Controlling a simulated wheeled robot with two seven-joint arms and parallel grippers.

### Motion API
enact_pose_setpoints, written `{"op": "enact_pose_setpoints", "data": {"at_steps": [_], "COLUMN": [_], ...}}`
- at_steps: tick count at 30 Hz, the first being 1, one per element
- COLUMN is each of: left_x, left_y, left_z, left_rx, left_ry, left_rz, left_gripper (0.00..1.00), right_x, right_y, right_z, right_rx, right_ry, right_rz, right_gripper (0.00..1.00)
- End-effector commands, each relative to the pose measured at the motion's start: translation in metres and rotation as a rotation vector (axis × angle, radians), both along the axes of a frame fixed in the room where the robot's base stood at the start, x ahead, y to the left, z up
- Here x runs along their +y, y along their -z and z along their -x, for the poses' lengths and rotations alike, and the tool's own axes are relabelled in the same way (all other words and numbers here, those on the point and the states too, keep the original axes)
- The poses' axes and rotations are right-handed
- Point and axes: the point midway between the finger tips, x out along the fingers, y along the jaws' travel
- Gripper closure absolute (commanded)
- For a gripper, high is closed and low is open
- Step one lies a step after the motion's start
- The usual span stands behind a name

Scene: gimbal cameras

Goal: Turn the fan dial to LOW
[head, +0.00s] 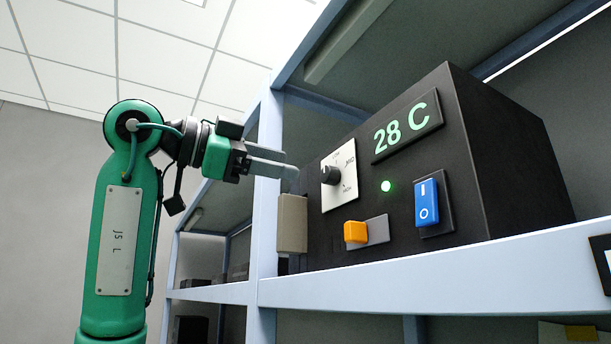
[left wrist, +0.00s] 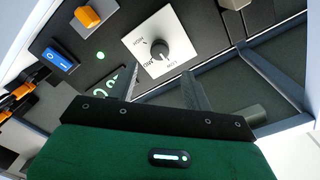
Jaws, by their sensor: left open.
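The fan dial (head: 331,175) is a dark round knob on a white plate (head: 346,195), on the front of a black control box (head: 480,150). My right gripper is not in view.
The box also bears a 28 C display (head: 408,127), a lit green lamp (head: 386,186), a blue rocker switch (head: 427,203) and an orange lever (head: 356,232).

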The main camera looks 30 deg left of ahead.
Motion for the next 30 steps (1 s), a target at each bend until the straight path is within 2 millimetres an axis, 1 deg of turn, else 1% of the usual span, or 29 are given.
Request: {"op": "enact_pose_setpoints", "data": {"at_steps": [1, 3, 6, 10, 15, 30], "left_x": [0.007, 0.015, 0.024, 0.031, 0.035, 0.034], "left_y": [0.002, 0.001, 0.000, 0.000, -0.001, -0.001], "left_z": [0.011, 0.024, 0.038, 0.050, 0.056, 0.055], "left_rx": [-0.002, -0.002, -0.001, 0.002, 0.001, 0.002], "left_ry": [-0.002, -0.001, -0.001, 0.000, 0.000, 0.000], "left_rz": [0.001, 0.001, 0.001, 0.000, -0.001, 0.000], "left_gripper": [0.50, 0.50, 0.50, 0.50, 0.50, 0.50], "right_x": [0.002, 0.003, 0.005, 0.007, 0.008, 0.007], "right_y": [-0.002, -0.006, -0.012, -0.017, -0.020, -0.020], "right_z": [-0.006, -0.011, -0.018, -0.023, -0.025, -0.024], "right_rx": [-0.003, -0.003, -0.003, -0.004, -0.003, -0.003], "right_ry": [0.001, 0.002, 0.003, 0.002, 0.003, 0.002], "right_rz": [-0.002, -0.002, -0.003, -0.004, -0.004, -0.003], "right_gripper": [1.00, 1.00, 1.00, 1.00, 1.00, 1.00]}}
